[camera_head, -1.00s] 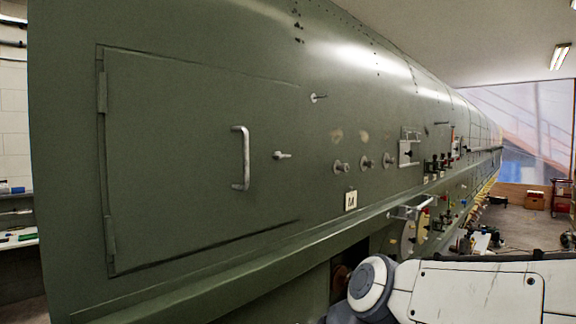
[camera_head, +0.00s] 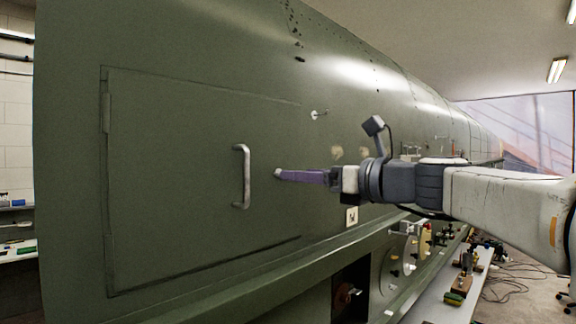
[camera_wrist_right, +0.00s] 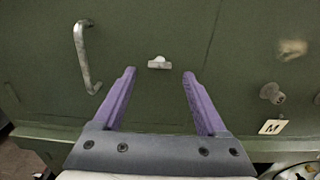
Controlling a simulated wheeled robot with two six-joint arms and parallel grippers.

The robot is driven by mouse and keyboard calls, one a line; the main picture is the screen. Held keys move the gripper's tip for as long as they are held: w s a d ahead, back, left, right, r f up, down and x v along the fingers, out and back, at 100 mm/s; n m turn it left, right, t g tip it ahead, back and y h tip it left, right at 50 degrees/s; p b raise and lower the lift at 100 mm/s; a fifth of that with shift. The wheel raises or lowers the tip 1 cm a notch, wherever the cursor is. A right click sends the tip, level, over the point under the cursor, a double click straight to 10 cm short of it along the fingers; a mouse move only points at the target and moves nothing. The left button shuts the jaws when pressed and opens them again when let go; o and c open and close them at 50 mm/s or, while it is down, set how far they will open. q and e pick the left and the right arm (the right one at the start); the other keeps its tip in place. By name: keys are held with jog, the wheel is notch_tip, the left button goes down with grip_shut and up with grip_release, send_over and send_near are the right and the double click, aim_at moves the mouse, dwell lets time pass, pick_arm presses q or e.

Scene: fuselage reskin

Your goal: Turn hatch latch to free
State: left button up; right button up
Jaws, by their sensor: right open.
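The hatch (camera_head: 180,170) is a flat green panel in the fuselage side, flush with the skin around it. Its small pale latch (camera_wrist_right: 159,63) shows in the right wrist view as a round knob with a short bar lying about level. My right gripper (camera_wrist_right: 159,73) is open, with two purple fingers either side of the latch's line and the latch just beyond the tips. In the head view the right gripper (camera_head: 284,174) comes in from the right and hides most of the latch. I cannot tell any contact. My left gripper is not in view.
A grey grab handle (camera_head: 242,177) stands out from the hatch left of the latch. A small pin (camera_head: 319,114) sticks out above. A lettered plate (camera_head: 352,217) is right of the hatch. A ledge with fittings runs below. A bench (camera_head: 18,250) stands at the far left.

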jog(key=p+x, duration=0.1)
jog(key=x, duration=0.2)
jog(key=shift+w+a, duration=0.3)
grip_shut()
